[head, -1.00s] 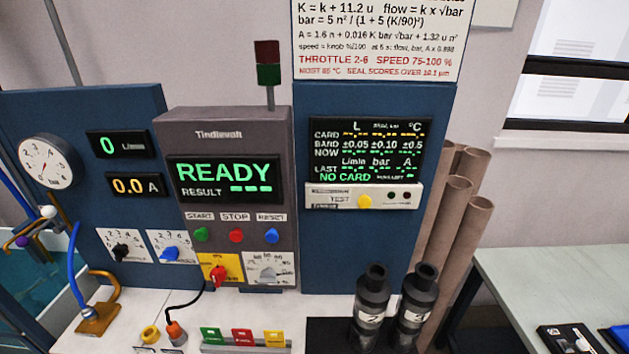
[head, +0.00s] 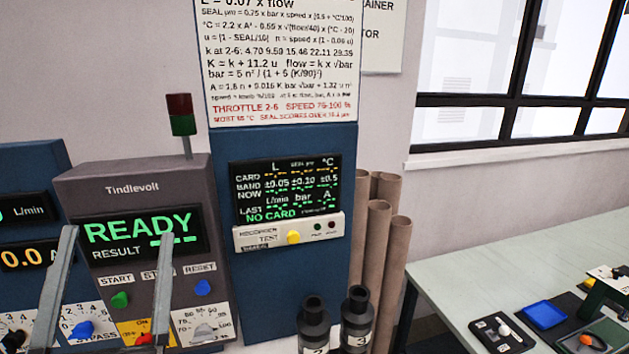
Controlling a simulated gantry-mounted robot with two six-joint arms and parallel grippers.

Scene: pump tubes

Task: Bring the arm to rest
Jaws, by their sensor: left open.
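My left gripper (head: 118,240) rises from the bottom left of the head view, with its two grey fingers wide apart and pointing up. It is open, and nothing shows between the fingertips but the panel behind. The fingers stand in front of the grey Tindlevolt control box (head: 140,180), partly covering its STOP label and lower dials. Its display (head: 137,232) reads READY. The rest of my left arm is below the picture edge. My right gripper is not in view.
A blue panel with a recorder screen (head: 286,190) reading NO CARD stands in the middle. Two dark numbered bottles (head: 357,320) stand below it, beside brown tubes (head: 377,245). At right, a pale green table (head: 480,270) holds a blue tray (head: 545,315) and small dark pads.

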